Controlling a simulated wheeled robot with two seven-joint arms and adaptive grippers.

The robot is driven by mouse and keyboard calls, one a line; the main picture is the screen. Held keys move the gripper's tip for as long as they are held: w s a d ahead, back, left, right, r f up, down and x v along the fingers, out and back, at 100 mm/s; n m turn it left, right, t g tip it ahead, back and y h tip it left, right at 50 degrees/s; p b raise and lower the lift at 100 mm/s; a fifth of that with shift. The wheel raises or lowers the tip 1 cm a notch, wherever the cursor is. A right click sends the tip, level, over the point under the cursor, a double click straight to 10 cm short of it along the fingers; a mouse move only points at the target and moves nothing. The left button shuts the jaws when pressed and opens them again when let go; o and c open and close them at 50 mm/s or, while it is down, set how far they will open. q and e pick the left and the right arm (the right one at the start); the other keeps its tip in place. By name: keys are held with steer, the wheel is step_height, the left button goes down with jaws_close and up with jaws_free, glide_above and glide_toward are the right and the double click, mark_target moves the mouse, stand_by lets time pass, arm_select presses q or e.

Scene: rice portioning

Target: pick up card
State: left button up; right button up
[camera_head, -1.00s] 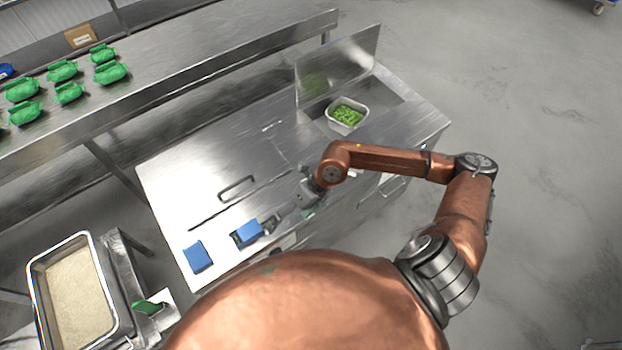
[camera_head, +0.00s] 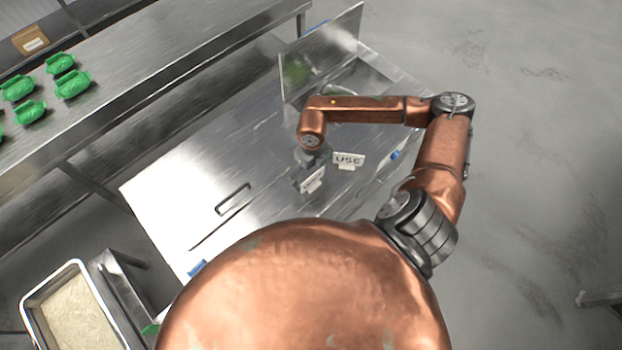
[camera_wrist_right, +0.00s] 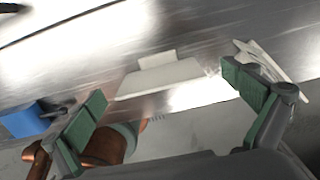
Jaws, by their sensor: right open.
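A white card with "USE" lettering (camera_head: 348,160) stands on the steel counter, right of my right gripper (camera_head: 312,158) in the head view. A second white card (camera_head: 312,180) stands just below the gripper. In the wrist view one white card (camera_wrist_right: 160,79) lies ahead between the open fingers of the gripper (camera_wrist_right: 172,100), apart from both. Another card (camera_wrist_right: 262,58) shows beyond the right fingertip. I cannot tell which card is which between the views. My right gripper is open and empty. My left gripper is not in view.
The steel counter (camera_head: 165,185) has a handle (camera_head: 233,199) and an upright clear panel (camera_head: 325,55). A blue item (camera_head: 197,267) is mostly hidden by my body. A rice pan (camera_head: 26,308) stands lower left. Green packs (camera_head: 72,84) sit on the back shelf.

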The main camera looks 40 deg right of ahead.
mark_target(313, 184)
steer(key=f, duration=0.1)
steer(key=f+p, duration=0.1)
steer(key=f, duration=0.1)
steer(key=shift+s+a+f, duration=0.1)
steer(key=shift+s+f, duration=0.15)
steer(key=shift+f, duration=0.7)
steer(key=c, duration=1)
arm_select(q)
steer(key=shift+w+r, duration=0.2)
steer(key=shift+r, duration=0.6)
arm_select(e)
steer(key=shift+c, duration=0.2)
